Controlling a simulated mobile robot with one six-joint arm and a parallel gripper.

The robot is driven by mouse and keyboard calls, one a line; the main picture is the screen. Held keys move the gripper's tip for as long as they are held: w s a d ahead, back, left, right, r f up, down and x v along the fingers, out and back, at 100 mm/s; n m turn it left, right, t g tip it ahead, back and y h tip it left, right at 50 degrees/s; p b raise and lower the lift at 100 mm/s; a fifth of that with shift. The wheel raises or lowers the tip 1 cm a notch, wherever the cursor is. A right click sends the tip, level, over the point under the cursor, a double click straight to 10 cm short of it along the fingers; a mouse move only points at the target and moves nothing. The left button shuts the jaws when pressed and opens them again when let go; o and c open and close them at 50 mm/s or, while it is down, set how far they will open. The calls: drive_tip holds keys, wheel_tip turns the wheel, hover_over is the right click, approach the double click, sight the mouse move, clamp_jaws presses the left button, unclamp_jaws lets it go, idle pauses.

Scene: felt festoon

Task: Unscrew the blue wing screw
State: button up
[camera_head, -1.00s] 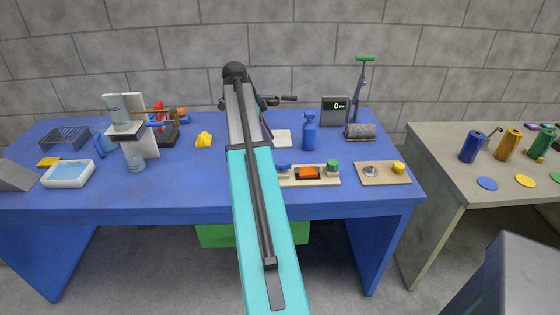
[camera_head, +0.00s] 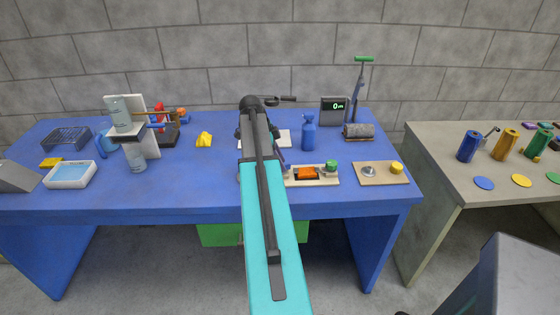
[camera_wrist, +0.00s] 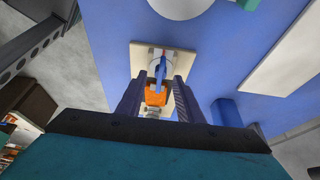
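The blue wing screw (camera_wrist: 160,68) shows in the wrist view on a pale board (camera_wrist: 139,60), just above an orange block (camera_wrist: 156,97). My gripper (camera_wrist: 157,84) is open, its two dark fingers apart on either side of the screw and block. I see no contact with the screw, and the height gap is hard to judge. There my own arm hides part of the board's left end, and the gripper is mostly hidden.
To the right is a tan board with a yellow knob (camera_head: 396,167).

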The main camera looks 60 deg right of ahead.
drive_tip(key=shift+s+f, duration=0.1)
drive_tip(key=shift+f, duration=0.2)
clamp_jaws()
